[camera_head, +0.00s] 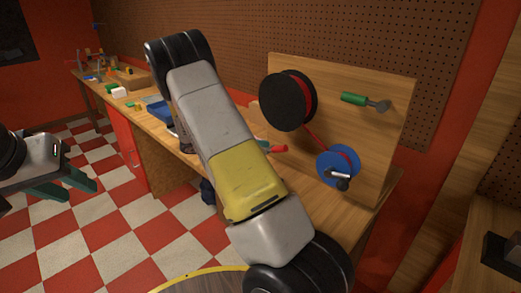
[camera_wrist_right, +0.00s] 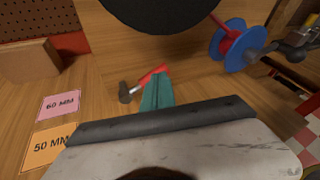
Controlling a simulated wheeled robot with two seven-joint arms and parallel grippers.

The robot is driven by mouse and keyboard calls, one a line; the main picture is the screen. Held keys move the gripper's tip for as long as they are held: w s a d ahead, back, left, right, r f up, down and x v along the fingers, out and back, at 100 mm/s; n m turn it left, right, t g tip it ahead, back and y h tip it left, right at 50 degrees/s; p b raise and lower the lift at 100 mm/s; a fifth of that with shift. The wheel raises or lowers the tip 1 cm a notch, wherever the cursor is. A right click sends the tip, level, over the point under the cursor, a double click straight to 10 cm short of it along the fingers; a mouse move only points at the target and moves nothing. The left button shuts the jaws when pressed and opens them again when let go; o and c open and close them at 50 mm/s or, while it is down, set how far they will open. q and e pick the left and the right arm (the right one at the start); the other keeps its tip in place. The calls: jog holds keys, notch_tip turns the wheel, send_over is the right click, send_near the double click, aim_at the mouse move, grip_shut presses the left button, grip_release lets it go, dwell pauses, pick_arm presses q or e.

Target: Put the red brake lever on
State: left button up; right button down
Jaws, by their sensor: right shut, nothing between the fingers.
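The red brake lever (camera_wrist_right: 153,75), a red handle with a dark round head, lies on the wooden surface in the right wrist view. Its red end (camera_head: 278,149) also shows in the head view beside my right arm. My right gripper (camera_wrist_right: 157,92) has its green fingers shut and empty, close to the handle and overlapping part of it; contact cannot be told. On the upright board (camera_head: 390,145) are a large black drum (camera_head: 285,102), a blue wheel (camera_head: 333,166) with a grey crank, and a red band between them. My left gripper (camera_head: 62,190) is open and empty over the floor.
A green-handled lever (camera_head: 355,99) is on the board's upper right. Pink 60 MM (camera_wrist_right: 59,106) and orange 50 MM (camera_wrist_right: 50,143) labels lie on the wood. A wooden block (camera_wrist_right: 27,62) stands at left. The bench (camera_head: 150,121) continues left with small items and a blue tray (camera_head: 160,111).

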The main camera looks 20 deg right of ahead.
aim_at(282, 150)
jog(key=s+n, duration=0.1)
jog(key=s+a+n+t+y, duration=0.1)
jog(key=n, duration=0.1)
jog(key=s+a+f+n, duration=0.1)
jog(key=shift+s+n+t+y, duration=0.2)
jog(key=shift+n+t+y, duration=0.1)
jog(key=shift+y, duration=0.1)
jog(key=x, duration=0.9)
jog(key=shift+d+f, duration=0.25)
jog(key=shift+d, duration=0.05)
jog(key=shift+r, duration=0.1)
jog(key=shift+w+a+r+n+g+h, duration=0.1)
jog(key=shift+w+r+n+g+h, duration=0.2)
jog(key=shift+r+n, duration=0.2)
jog(key=shift+w+a+r+n+g+h, duration=0.15)
jog(key=shift+w+r+n+g, duration=0.1)
jog(key=shift+r+n+g, duration=0.25)
jog(key=shift+w+a+r+n+g+h, duration=0.25)
jog(key=shift+w+r+n, duration=0.15)
jog(key=shift+w+r, duration=0.15)
jog(key=shift+w+a+r+n+g+h, duration=0.2)
jog(key=shift+w+r+n, duration=0.25)
jog(key=shift+r, duration=0.25)
jog(key=shift+w+r, duration=0.1)
